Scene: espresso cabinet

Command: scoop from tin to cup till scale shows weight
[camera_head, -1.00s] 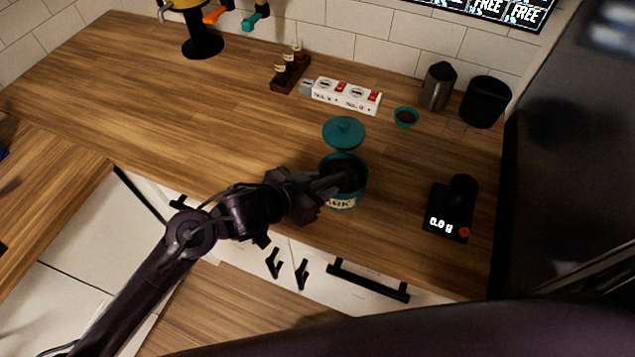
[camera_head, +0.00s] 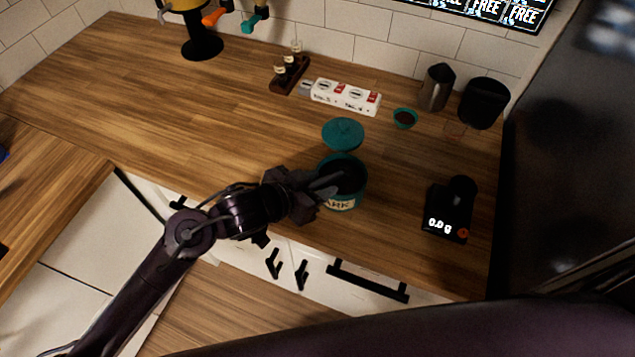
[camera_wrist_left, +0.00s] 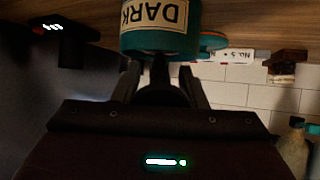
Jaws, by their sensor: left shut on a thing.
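The teal tin (camera_head: 341,203), with a label reading "DARK" in the left wrist view (camera_wrist_left: 160,42), stands open near the counter's front edge. Its teal lid (camera_head: 343,134) lies just behind it. My left gripper (camera_head: 322,187) is at the tin's left rim, shut on the scoop's handle; the scoop itself is mostly hidden by the fingers and the dark inside of the tin. The black scale (camera_head: 442,222) at the right reads 0.0 g. A small black cup (camera_head: 462,190) stands on its back part. My right gripper is not in view.
A rack of small bottles (camera_head: 289,73) stands further left. The counter between tin and scale is clear.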

